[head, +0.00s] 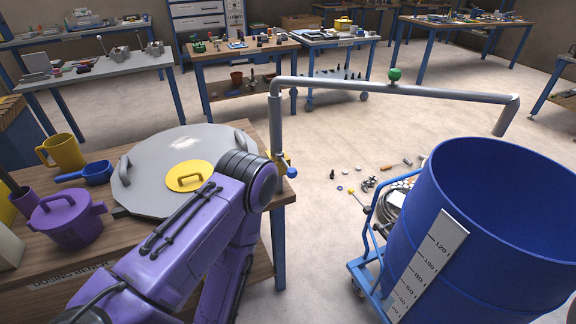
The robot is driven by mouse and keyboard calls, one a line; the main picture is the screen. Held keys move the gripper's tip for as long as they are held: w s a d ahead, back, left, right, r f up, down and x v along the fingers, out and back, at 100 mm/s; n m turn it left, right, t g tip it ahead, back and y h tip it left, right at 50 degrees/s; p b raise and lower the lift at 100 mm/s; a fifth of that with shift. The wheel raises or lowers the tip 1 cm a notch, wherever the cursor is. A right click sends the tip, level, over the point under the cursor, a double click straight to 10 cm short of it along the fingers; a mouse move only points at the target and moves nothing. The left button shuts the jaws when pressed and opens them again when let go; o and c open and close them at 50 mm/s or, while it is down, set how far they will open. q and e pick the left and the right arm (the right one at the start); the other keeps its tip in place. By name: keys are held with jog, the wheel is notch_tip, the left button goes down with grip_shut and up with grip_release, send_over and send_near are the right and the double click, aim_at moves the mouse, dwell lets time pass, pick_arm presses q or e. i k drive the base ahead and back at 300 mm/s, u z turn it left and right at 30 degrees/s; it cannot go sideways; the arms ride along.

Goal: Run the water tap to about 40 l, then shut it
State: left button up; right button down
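A grey water pipe (330,84) rises beside the wooden bench, runs right and bends down at its far end. A green knob (394,75) sits on top of its horizontal run. A small blue handle (291,172) with a yellow part is low on the pipe, close to my purple arm. A large blue drum (400,240) stands at the right with a white scale strip (437,255) marked 20 to 120. The pipe's end (501,122) is near the drum's far rim; I see no water stream. The drum's bottom is hidden. Neither gripper shows.
The wooden bench (262,200) carries a grey round lid (150,195) with a yellow disc, a yellow mug (64,152), a blue scoop (97,173) and a purple pot (68,222). Small parts lie on the floor.

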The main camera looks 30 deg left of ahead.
aim_at(292, 173)
jog(key=u, duration=0.05)
jog(key=k, duration=0.5)
jog(key=z, duration=1.05)
jog(key=i, duration=0.65)
jog(key=u, duration=1.15)
